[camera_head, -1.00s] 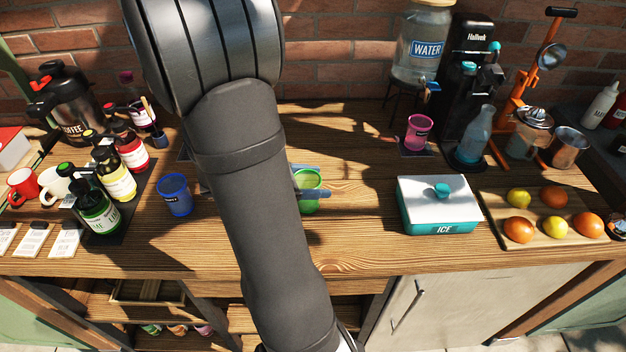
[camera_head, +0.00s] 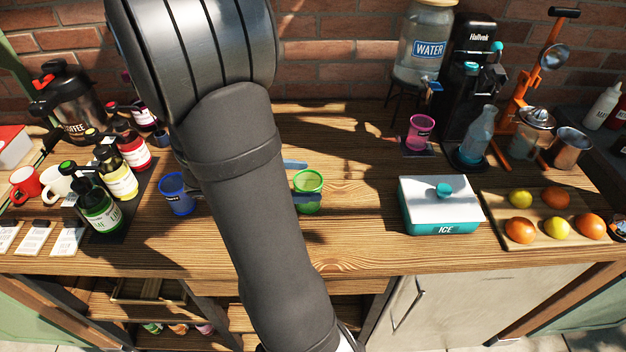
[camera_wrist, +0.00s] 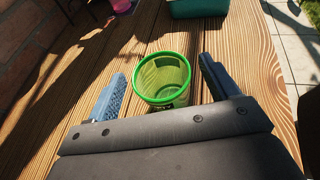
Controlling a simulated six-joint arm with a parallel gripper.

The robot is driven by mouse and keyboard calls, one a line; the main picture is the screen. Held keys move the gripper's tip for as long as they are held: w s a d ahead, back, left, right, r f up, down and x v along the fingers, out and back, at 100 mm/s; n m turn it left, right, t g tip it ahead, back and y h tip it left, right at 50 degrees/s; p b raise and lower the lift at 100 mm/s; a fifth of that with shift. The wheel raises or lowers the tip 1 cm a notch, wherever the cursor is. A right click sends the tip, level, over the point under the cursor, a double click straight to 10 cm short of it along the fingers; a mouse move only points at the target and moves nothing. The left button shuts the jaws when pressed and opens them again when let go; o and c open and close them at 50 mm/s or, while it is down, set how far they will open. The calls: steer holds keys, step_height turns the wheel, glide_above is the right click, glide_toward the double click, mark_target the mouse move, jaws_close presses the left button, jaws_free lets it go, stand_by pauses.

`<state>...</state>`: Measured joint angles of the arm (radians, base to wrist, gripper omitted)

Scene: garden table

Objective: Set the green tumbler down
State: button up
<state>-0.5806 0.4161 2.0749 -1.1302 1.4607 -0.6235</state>
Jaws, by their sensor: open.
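The green tumbler (camera_head: 309,190) stands upright on the wooden table (camera_head: 345,235), near the middle. It looks empty in the wrist view (camera_wrist: 163,78), where its open rim faces me. My gripper (camera_head: 297,181) is open, its blue-grey fingers pointing right. In the wrist view my gripper (camera_wrist: 160,90) has one finger on each side of the tumbler, with a gap on both sides. In the head view my arm hides the gripper's body, and the tumbler sits at the finger ends.
A blue tumbler (camera_head: 177,194) stands left of my arm, near several syrup bottles (camera_head: 99,208). A pink tumbler (camera_head: 420,132) stands at the back by the water jar (camera_head: 426,50). The ice box (camera_head: 440,207) and a fruit board (camera_head: 490,207) are on the right. Table right of the green tumbler is clear.

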steer(key=shift+o, duration=0.4)
steer(key=v, duration=0.9)
steer(key=shift+d, duration=0.1)
steer(key=n+t+y, duration=0.3)
steer(key=n+t, duration=0.5)
steer(key=t, duration=0.3)
glide_toward(313, 174)
steer(key=shift+w+d+r, duration=0.2)
steer(key=shift+w+d, duration=0.1)
steer(key=shift+d, duration=0.25)
steer(key=shift+w+d+r, duration=0.2)
steer(key=shift+w+d, duration=0.05)
steer(key=shift+d, duration=0.3)
steer(key=y, duration=0.1)
steer(key=f+n+t+y, duration=0.1)
steer(key=shift+s+y, duration=0.35)
steer(key=shift+y, duration=0.05)
steer(key=shift+x, duration=3.65)
steer(key=shift+r, duration=0.15)
steer(key=shift+c, duration=0.2)
steer(key=c, duration=1.1)
steer(key=shift+r, duration=0.15)
